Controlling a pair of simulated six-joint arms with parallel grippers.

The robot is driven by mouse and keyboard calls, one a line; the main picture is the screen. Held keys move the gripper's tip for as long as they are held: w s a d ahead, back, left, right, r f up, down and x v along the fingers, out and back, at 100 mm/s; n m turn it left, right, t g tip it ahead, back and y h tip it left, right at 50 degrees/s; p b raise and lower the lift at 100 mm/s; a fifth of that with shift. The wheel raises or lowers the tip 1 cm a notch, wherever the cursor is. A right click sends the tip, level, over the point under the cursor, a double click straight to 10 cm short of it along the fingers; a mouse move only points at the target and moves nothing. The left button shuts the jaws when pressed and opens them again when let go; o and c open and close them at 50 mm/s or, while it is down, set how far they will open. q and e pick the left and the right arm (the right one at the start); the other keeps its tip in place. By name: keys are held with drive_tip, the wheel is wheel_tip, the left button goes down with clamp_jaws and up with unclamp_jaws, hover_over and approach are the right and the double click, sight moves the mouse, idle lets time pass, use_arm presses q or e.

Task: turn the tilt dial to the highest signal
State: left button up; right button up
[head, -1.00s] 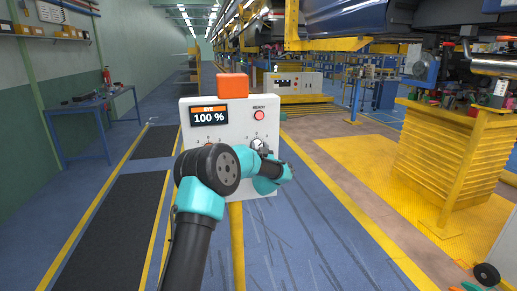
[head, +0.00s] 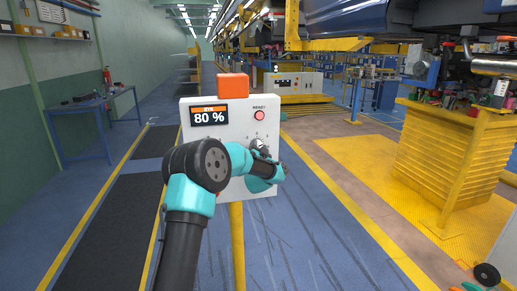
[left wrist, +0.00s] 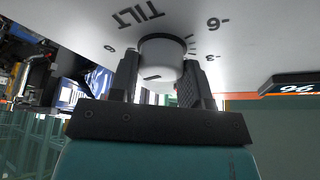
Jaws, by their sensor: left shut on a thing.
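The white control box (head: 229,125) stands on a yellow post. The tilt dial (head: 258,145) is at the box's lower right, partly hidden by my left gripper (head: 263,151). In the left wrist view, the tilt dial (left wrist: 161,52) is a round pale knob beside the word TILT and printed scale numbers. The fingers of my left gripper (left wrist: 160,82) are shut on it, one on each side. My arm hides the box's lower left. My right gripper is out of view.
An orange block (head: 233,87) tops the box. A blue bench (head: 92,105) stands at the left wall and a yellow crate-like stand (head: 450,150) at the right. Floor around the post is clear.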

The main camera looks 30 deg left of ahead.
use_arm(q)
drive_tip(key=o, duration=0.9)
drive_tip(key=v, duration=1.7)
drive_tip(key=shift+s, duration=0.25)
